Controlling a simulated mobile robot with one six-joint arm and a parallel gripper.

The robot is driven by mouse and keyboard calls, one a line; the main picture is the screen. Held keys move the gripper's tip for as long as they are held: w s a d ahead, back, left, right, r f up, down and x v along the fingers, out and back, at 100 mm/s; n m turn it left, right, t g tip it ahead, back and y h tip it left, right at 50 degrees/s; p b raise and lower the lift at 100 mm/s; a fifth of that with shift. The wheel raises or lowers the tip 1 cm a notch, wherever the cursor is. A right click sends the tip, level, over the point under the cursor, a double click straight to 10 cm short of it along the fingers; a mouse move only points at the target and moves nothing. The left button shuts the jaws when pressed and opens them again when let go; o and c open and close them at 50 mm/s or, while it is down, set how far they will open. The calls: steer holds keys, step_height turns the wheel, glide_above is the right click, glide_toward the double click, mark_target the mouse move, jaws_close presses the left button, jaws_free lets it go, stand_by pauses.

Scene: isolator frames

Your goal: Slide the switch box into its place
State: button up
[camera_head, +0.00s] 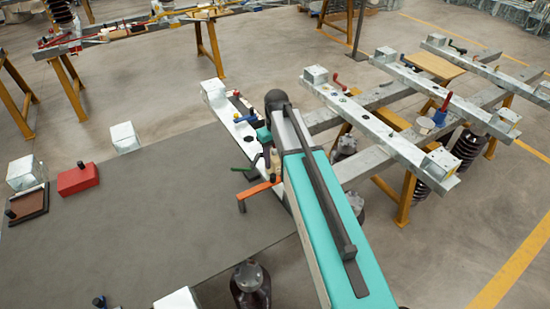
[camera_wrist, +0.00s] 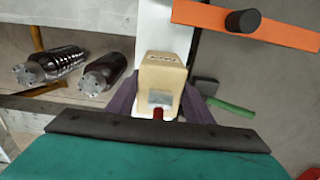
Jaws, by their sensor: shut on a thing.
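My gripper (camera_wrist: 160,108) is shut on a cream switch box (camera_wrist: 163,72), its dark fingers on either side of it. The box has a small grey plate and a red part on the side facing the wrist camera. A white rail (camera_wrist: 166,28) lies beyond the box in the wrist view; I cannot tell whether the box touches it. The place for the box cannot be made out.
An orange bar (camera_wrist: 275,27) with a black knob lies close on the right. A green-handled tool (camera_wrist: 232,106) is beside the box. A red box (camera_head: 78,179) and a brown tray (camera_head: 28,205) sit on the grey tabletop (camera_head: 150,225). Isolator frames (camera_head: 400,135) stand right.

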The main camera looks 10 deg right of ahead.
steer(key=shift+s+d+p, duration=0.2)
steer(key=shift+s+d, duration=0.05)
steer(key=shift+s, duration=0.5)
steer(key=shift+s+d+p, duration=0.2)
steer(key=shift+s+d, duration=0.1)
steer(key=shift+s, duration=0.45)
steer(key=shift+s+d+p, duration=0.2)
steer(key=shift+s+d, duration=0.05)
steer(key=shift+s, duration=0.5)
stand_by(1.1)
stand_by(0.4)
steer(key=o, duration=1.6)
steer(key=shift+c, duration=1)
steer(key=shift+r, duration=0.1)
step_height(320, 180, up, 10)
steer(key=p, duration=0.6)
steer(key=shift+p, duration=0.4)
steer(key=shift+s, duration=0.1)
